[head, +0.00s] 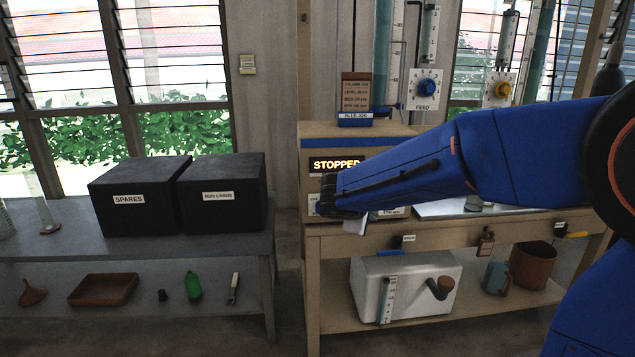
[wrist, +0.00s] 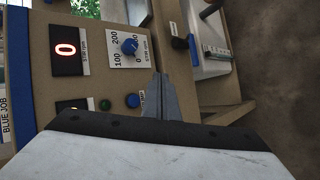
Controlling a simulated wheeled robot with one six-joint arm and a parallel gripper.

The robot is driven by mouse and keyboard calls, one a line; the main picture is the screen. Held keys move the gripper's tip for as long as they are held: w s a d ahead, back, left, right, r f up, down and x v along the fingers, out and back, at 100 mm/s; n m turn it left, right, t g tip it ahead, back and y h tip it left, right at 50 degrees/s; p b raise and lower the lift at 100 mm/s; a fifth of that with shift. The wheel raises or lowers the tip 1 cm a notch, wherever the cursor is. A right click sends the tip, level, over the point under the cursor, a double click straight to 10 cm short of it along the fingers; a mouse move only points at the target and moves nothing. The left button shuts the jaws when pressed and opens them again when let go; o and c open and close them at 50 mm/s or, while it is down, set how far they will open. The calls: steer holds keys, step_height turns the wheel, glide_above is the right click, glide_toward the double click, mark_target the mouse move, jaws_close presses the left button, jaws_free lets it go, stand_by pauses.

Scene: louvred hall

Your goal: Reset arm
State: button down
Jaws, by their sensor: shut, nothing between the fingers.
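My arm is the blue one reaching in from the right in the head view. My gripper (head: 356,226) shows there only as a small pale tip under the end of the arm, in front of the tan control box (head: 312,150). In the wrist view my gripper (wrist: 158,88) is shut, its grey fingers together with nothing between them. They point at the control box near a blue button (wrist: 133,101). I cannot tell whether they touch it. The box's display (head: 336,164) reads STOPPED; my arm hides part of the panel.
The wrist view shows a red 0 display (wrist: 66,49), a blue-knobbed dial (wrist: 129,46) and a green button (wrist: 105,105). A white box (head: 425,285) sits on the bench's lower shelf. Black SPARES (head: 130,210) and second (head: 225,205) boxes stand on the left table. A floor gap separates the furniture.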

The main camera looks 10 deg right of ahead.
steer(key=s+d+m+g+y, duration=0.1)
steer(key=s+d+m+g, duration=0.3)
steer(key=s, duration=0.6)
steer(key=s+d+m+y, duration=0.1)
steer(key=s+d+m, duration=0.3)
steer(key=s, duration=0.7)
steer(key=s+a+f+m+y, duration=0.1)
steer(key=s+f+y, duration=0.1)
steer(key=s, duration=0.6)
steer(key=s+a+f+m+y, duration=0.1)
steer(key=s+f+m+y, duration=0.1)
steer(key=s, duration=0.7)
steer(key=shift+a+f+m+y, duration=0.25)
steer(key=shift+f+m+y, duration=0.05)
steer(key=shift+f, duration=0.2)
